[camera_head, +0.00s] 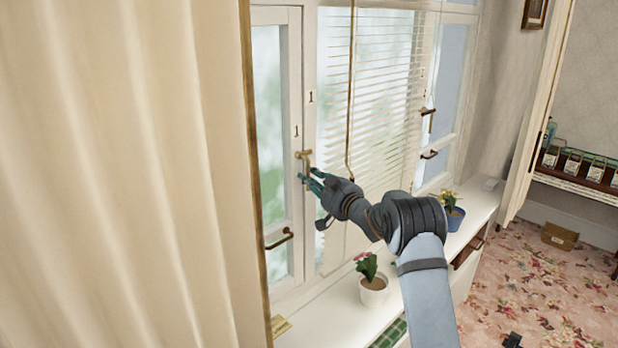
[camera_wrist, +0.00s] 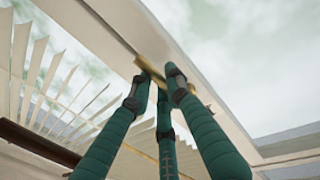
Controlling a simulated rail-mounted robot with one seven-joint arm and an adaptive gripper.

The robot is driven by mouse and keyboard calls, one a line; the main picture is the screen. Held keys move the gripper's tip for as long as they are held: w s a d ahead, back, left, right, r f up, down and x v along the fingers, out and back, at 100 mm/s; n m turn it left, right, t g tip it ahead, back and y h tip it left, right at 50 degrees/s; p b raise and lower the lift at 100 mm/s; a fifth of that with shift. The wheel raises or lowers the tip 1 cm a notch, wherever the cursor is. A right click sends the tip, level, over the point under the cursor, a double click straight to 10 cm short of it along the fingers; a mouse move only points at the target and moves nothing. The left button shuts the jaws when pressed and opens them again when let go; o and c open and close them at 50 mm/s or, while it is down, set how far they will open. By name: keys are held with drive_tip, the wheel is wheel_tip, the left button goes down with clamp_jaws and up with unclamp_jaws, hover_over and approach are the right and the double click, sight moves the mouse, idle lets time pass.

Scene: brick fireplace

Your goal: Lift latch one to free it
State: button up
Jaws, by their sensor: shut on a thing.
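Latch one (camera_head: 304,155) is a small brass latch on the white window frame, just below the marks "1". It also shows in the wrist view (camera_wrist: 150,67), where its brass bar lies at the tips of my fingers. My gripper (camera_head: 309,180), with dark green fingers, is at the latch, and its fingertips are just below the bar in the head view. In the wrist view my gripper (camera_wrist: 158,76) is shut on the latch, with fingertips on either side of the bar. The fingers hide part of the latch.
A slatted blind (camera_head: 385,90) with a hanging cord is right of the latch. A beige curtain (camera_head: 120,180) fills the left. A brass handle (camera_head: 279,239) is low on the left window. Potted plants (camera_head: 373,283) (camera_head: 452,215) stand on the white sill (camera_head: 335,318).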

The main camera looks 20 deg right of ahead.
clamp_jaws()
idle(0.3)
